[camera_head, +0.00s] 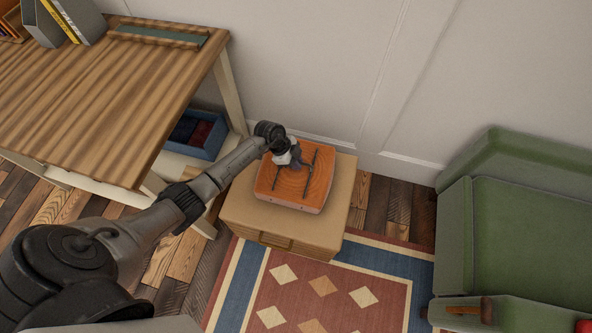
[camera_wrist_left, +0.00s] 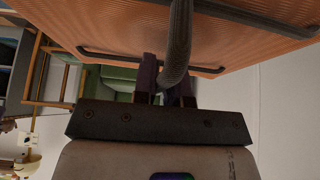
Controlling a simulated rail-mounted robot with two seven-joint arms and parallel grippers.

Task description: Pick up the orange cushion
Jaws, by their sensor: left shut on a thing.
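The orange cushion (camera_head: 303,188) is a squarish orange block with a ringed, wood-like pattern and dark bars across its top. It is over the tan cabinet top, and I cannot tell whether it touches it. My left gripper (camera_head: 297,163) is above its middle and shut on its dark curved handle. In the left wrist view the cushion (camera_wrist_left: 120,30) fills the top, and the handle passes between the fingers of my left gripper (camera_wrist_left: 165,85). The gripper hides part of the handle. My right gripper is not in view.
The tan cabinet (camera_head: 240,212) stands by the wall. A wooden desk (camera_head: 90,90) is at the left, with a blue bin (camera_head: 207,150) under it. A green armchair (camera_head: 530,220) stands at the right. A patterned rug (camera_head: 330,290) covers the floor in front.

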